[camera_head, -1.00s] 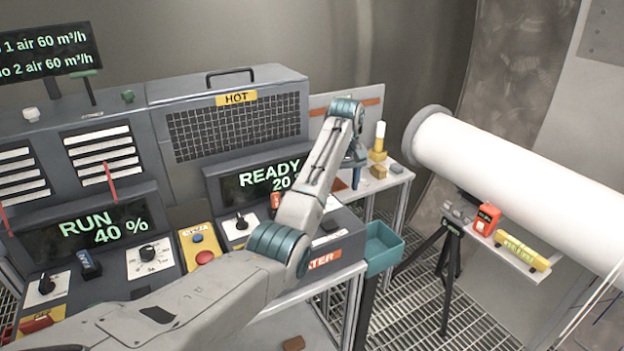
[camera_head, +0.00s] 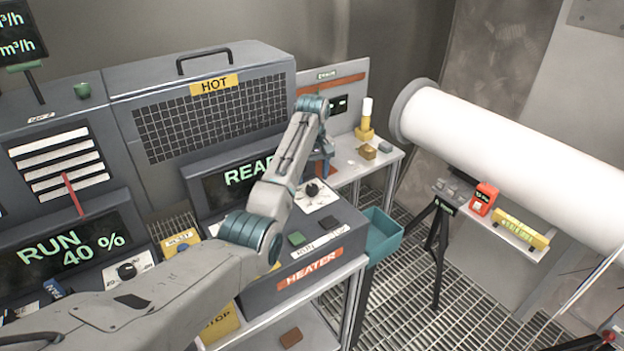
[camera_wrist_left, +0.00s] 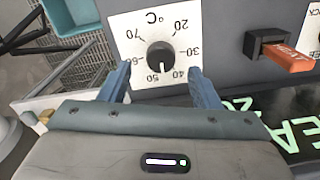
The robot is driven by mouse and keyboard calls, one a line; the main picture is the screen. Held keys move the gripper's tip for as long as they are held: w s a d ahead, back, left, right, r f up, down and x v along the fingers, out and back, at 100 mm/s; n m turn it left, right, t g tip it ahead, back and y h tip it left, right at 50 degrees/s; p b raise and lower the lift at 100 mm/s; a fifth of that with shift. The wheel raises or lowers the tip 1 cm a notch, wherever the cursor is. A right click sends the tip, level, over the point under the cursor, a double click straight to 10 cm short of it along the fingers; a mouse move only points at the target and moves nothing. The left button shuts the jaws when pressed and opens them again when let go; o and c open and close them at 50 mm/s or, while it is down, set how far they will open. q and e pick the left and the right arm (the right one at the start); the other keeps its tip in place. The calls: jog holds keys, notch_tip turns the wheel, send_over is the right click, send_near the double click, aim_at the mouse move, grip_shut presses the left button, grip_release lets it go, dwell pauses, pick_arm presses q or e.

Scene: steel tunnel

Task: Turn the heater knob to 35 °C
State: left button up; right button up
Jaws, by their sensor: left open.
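The heater knob (camera_wrist_left: 160,57) is black and sits on a white dial plate (camera_wrist_left: 125,25) marked in °C. The wrist view shows the dial upside down. The knob's pale mark faces the 40–50 side of the scale; its exact reading is too small to tell. The knob also shows in the head view (camera_head: 313,188), right of my forearm. My left gripper (camera_wrist_left: 158,77) is open, its fingers apart on either side of the knob's near side, not visibly touching it. In the head view its jaws (camera_head: 322,168) are partly hidden. The heater display (camera_head: 232,180) is partly covered by my arm.
An orange-tipped switch (camera_wrist_left: 285,55) stands beside the dial. Green and dark buttons (camera_head: 297,239) are on the heater panel (camera_head: 310,270). A teal bin (camera_head: 383,236) hangs at the table's right end. A white duct (camera_head: 500,150) lies further right.

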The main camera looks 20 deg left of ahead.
aim_at(312, 186)
pick_arm(q)
jog(key=f+p, duration=0.1)
jog(key=f, duration=0.2)
jog(key=shift+a, duration=0.2)
jog(key=shift+d+f, duration=0.1)
jog(key=shift+d, duration=0.05)
jog(key=shift+f, duration=0.1)
jog(key=c, duration=1)
pick_arm(e)
jog(key=shift+w+a+r, duration=0.6)
jog(key=shift+w+r, duration=0.1)
jog(key=shift+w, duration=0.05)
pick_arm(q)
jog(key=shift+m, duration=0.3)
pick_arm(e)
jog(key=shift+a, duration=0.15)
